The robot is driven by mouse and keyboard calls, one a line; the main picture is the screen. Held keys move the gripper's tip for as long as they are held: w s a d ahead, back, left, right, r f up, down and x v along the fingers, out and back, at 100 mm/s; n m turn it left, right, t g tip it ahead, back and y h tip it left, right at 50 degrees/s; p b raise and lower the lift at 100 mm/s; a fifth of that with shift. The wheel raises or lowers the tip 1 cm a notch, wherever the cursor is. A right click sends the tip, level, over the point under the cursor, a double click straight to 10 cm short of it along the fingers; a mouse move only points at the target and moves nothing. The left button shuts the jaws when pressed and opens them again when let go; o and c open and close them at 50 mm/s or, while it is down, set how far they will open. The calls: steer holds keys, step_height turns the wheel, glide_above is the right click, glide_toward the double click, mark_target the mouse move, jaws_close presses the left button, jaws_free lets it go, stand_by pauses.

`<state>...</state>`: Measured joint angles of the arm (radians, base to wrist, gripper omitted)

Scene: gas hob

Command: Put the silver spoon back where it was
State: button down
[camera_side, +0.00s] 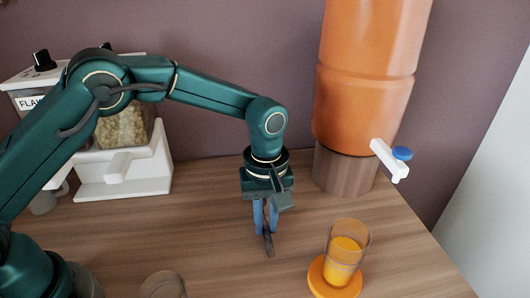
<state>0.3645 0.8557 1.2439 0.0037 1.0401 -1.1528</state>
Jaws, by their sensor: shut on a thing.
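My gripper (266,232) points down over the wooden counter, right of the picture's middle. Its blue fingers are shut on a slim, dark grey piece (268,245), which I take to be the silver spoon. The piece hangs nearly upright below the fingertips. Its bowl cannot be made out, and its upper part is hidden by the gripper. I cannot tell whether its lower end touches the counter.
A glass of orange drink (344,256) stands on an orange coaster (318,281) to the right. Behind are an orange dispenser (367,85) with a white tap (387,158) and a white flake dispenser (140,180). An empty glass (162,286) is at the front edge. The counter's middle (205,235) is clear.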

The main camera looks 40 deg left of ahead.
steer(key=shift+f, duration=0.45)
steer(key=shift+f, duration=0.1)
steer(key=c, duration=0.8)
jaws_free()
steer(key=shift+c, duration=0.2)
